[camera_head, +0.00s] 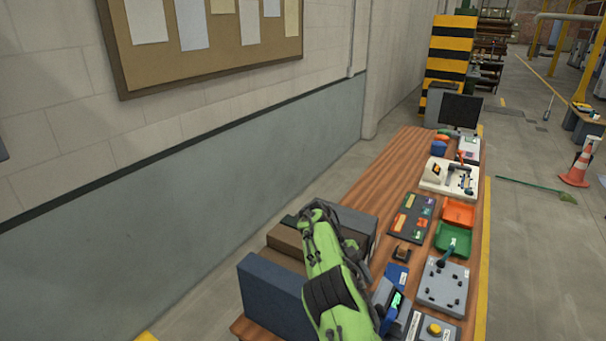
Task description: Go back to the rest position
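My green arm (325,265) shows at the bottom centre in the head view. It rises over the near end of the wooden table (388,190), with dark joints and a black band on it. Its upper end is in front of several boxes at the table's left side. I cannot make out any gripper fingers; the gripper is hidden or out of the picture. No held object is visible.
A blue box (275,298) and a brown box (288,243) stand close beside my arm. A grey panel (443,286), green tray (453,239), orange tray (458,213) and white machine (448,178) line the table's right side. A monitor (461,111) stands at the far end.

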